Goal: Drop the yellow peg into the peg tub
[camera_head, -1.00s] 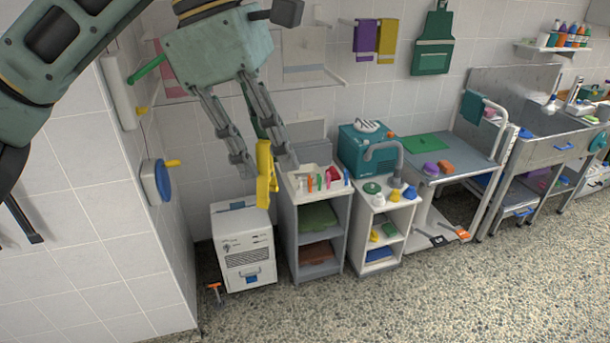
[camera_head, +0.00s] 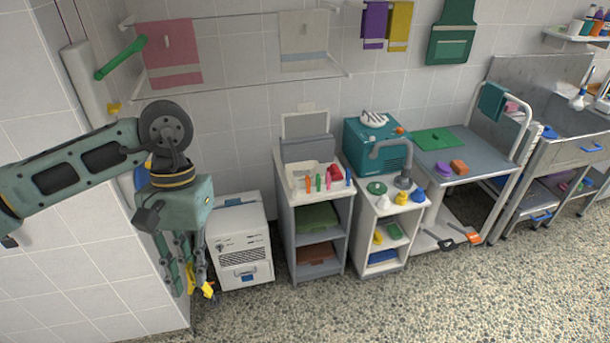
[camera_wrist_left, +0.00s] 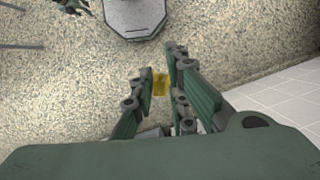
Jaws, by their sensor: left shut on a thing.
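The yellow peg (camera_head: 207,289) is held low at the fingertips of my left gripper (camera_head: 193,287). The gripper hangs downward, left of the white cabinet and close to the tiled wall corner. In the left wrist view the yellow peg (camera_wrist_left: 160,84) shows between the two green-padded fingers (camera_wrist_left: 160,88), with the speckled floor beyond it. Most of the peg is hidden by the fingers in the head view. A white tray (camera_head: 293,189) with several coloured upright pieces stands on the grey shelf unit; I cannot tell whether it is the peg tub. My right gripper is not in view.
A white cabinet (camera_head: 240,247) stands on the floor just right of my left gripper. The grey shelf unit (camera_head: 288,245) and a white shelf unit (camera_head: 353,250) with a tap follow to its right. The speckled floor (camera_head: 420,300) in front is clear.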

